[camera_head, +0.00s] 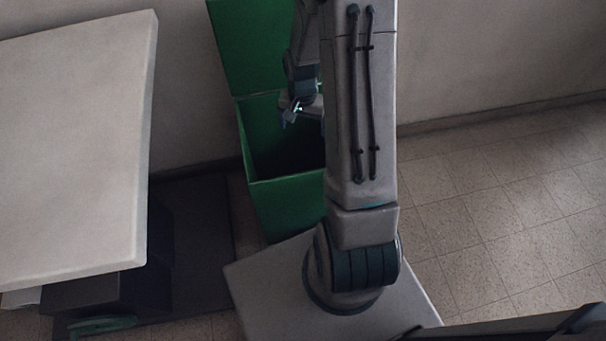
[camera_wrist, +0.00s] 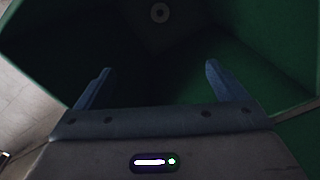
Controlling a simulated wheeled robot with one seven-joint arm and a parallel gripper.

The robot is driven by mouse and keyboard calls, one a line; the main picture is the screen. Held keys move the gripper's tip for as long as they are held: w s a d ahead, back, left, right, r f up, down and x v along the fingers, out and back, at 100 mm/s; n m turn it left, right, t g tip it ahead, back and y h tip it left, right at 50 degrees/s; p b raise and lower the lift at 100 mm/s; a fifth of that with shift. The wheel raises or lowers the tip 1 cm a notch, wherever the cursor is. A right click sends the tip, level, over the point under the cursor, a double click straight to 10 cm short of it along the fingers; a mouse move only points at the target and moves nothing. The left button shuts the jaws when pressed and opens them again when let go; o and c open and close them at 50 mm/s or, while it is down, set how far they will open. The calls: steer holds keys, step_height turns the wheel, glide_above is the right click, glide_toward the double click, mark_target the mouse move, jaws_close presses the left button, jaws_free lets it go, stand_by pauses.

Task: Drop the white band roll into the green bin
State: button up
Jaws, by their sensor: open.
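The green bin (camera_head: 286,204) stands by the wall with its lid (camera_head: 246,48) raised against the wall. My gripper (camera_head: 300,112) is over the bin's opening, partly hidden behind my arm in the head view. In the wrist view my gripper (camera_wrist: 157,88) has its fingers apart with nothing between them, facing down into the dark green inside. A small pale ring with a dark centre, which looks like the white band roll (camera_wrist: 160,12), lies inside the bin, apart from the fingers. The roll is not visible in the head view.
A pale tabletop (camera_head: 75,150) fills the left side, with a dark cabinet (camera_head: 110,290) under it. A dark mat (camera_head: 195,245) lies between the table and the bin. The tiled floor (camera_head: 500,210) on the right is clear.

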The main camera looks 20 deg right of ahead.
step_height(320, 180, up, 14)
steer(key=p, duration=0.4)
steer(key=shift+f, duration=0.15)
steer(key=s+a+r+n+t+p, duration=0.1)
steer(key=s+r+p, duration=0.4)
steer(key=r, duration=0.6)
steer(key=s+a+r+n+t+p, duration=0.1)
steer(key=s+a+r+n+p, duration=0.3)
steer(key=r+p, duration=0.4)
steer(key=s+a+r+n+p, duration=0.2)
steer(key=s+a+r+p, duration=0.2)
steer(key=r, duration=1)
steer(key=s+p, duration=0.2)
steer(key=p, duration=0.1)
steer(key=shift+s+r+n+t+p, duration=0.25)
steer(key=shift+r+n+t+p, duration=0.05)
steer(key=shift+r+t+p, duration=0.1)
